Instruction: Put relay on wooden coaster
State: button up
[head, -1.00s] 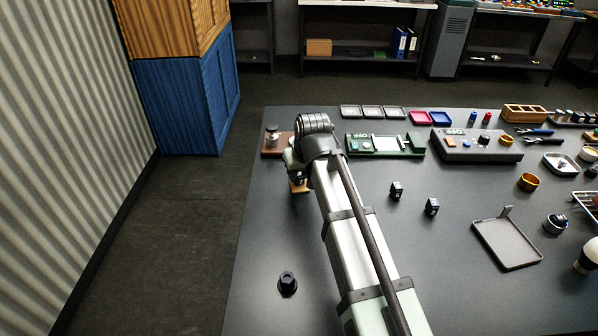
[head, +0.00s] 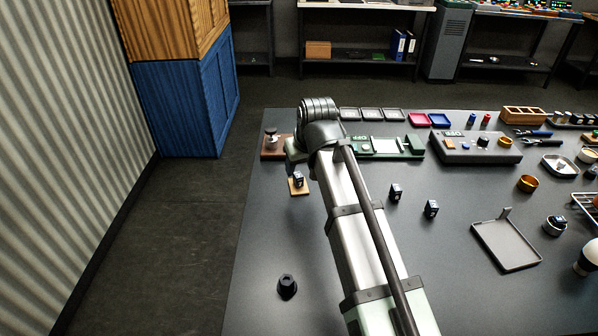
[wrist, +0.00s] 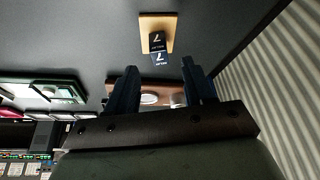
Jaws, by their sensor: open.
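A small dark relay (head: 298,179) with white markings sits on the wooden coaster (head: 297,191) at the left of the table. In the wrist view the relay (wrist: 158,48) shows a "7" on its faces and rests on the lower part of the coaster (wrist: 158,22). My gripper (wrist: 160,78) is open, and its two dark fingers stand apart with nothing between them. The relay lies beyond the fingertips, apart from them. In the head view my arm hides the gripper's fingers.
Two more dark relays (head: 395,191) (head: 431,208) stand right of my arm. A black knob (head: 287,286) stands at the front left. A brown base with a metal part (head: 272,142) and a green board (head: 385,147) lie behind. A grey tray (head: 506,245) lies right.

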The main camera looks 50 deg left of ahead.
jog(key=v, duration=0.7)
dwell(0.5)
